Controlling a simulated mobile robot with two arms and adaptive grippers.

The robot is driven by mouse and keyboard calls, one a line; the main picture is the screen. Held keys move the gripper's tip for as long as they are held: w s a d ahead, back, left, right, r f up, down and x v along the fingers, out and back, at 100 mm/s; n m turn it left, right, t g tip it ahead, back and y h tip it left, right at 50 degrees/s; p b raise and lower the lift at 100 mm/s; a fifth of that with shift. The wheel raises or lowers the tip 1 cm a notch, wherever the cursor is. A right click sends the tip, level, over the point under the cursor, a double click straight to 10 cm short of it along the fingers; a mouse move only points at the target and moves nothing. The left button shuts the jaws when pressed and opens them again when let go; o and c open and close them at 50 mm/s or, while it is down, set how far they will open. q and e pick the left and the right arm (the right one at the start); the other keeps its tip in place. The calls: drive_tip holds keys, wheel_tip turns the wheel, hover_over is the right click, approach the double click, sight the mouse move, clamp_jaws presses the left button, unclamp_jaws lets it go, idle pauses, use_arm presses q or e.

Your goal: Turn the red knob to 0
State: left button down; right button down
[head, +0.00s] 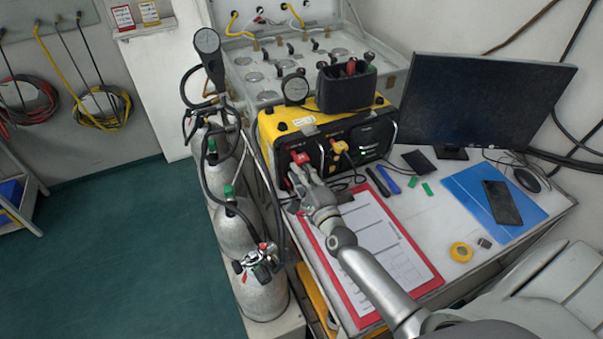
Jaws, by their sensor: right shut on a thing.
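The red knob (300,158) is on the front face of the yellow and black box (329,143), at its left side. My right gripper (299,172) is at the knob, shut on it. The gripper hides the lower part of the knob, and the marks around it are too small to read, so I cannot tell where it points. A yellow knob (339,147) sits to its right on the same face. My left gripper is not in view.
A red clipboard (431,282) with paper lies under my right arm. Grey cylinders with hoses (238,230) stand close at the left. A monitor (480,100), blue folder (468,190), phone (502,202) and yellow tape roll (461,252) are at the right.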

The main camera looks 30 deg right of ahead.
idle(0.3)
drive_tip(key=c, duration=1.3)
unclamp_jaws()
drive_tip(key=shift+s, duration=0.15)
drive_tip(key=s, duration=0.7)
drive_tip(key=s+a, duration=0.1)
drive_tip(key=s, duration=0.3)
drive_tip(key=shift+s+f, duration=0.25)
drive_tip(key=shift+s, duration=0.1)
